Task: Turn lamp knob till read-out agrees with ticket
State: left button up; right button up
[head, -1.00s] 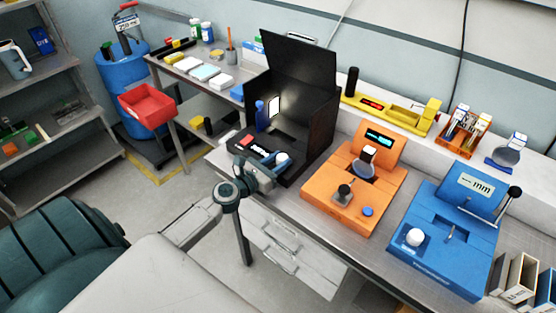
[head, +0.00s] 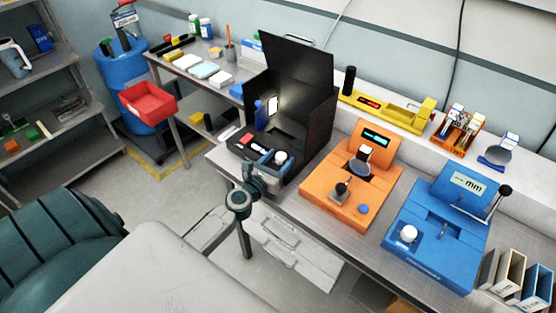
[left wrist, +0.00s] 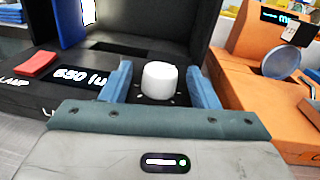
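The lamp unit is a black box with a raised lid (head: 300,72). Its white knob (left wrist: 159,80) stands upright on the front panel; in the head view the knob (head: 281,157) is partly behind my gripper. Beside it the read-out (left wrist: 80,76) shows "650 lu", its end hidden by a finger. My left gripper (left wrist: 158,72) is open, with one blue finger on each side of the knob and visible gaps to both. In the head view my left gripper (head: 272,162) is at the panel's front edge. I cannot make out a ticket. My right gripper is not in view.
A red button (left wrist: 35,64) lies left of the read-out.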

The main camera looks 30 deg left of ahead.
pick_arm(q)
jog(key=s+b, duration=0.3)
jog(key=s, duration=0.6)
jog(key=shift+s+d+f, duration=0.1)
jog(key=shift+s+f, duration=0.05)
jog(key=shift+s, duration=0.15)
jog(key=shift+s+b, duration=0.35)
jog(key=shift+s, duration=0.3)
